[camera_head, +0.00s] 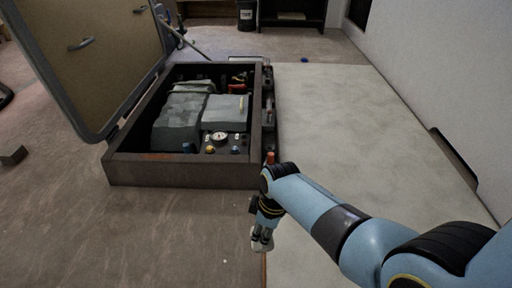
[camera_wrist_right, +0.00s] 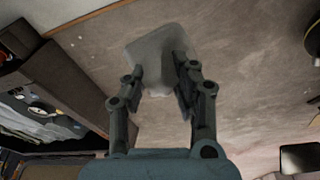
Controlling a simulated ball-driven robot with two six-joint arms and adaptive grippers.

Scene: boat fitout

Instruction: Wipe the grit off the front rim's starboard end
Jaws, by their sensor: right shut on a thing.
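My right gripper (camera_head: 264,228) is shut on a pale grey wiping pad (camera_head: 262,243), low in front of the open box and right of its near corner. The right wrist view shows the same pad (camera_wrist_right: 160,48) between the two fingers, above the brown floor and apart from the box. The box's front rim (camera_head: 190,166) is dark brown. A rusty reddish patch (camera_head: 153,156) shows toward its left end; I cannot tell whether it is grit. The rim's right end is close to my right arm. My left gripper is not in view.
A raised lid (camera_head: 100,50) stands open on the box's left. Grey covers (camera_head: 180,120), a gauge (camera_head: 220,137) and small fittings are inside. A pale panel (camera_head: 330,120) lies right of the box. The floor in front is mostly clear.

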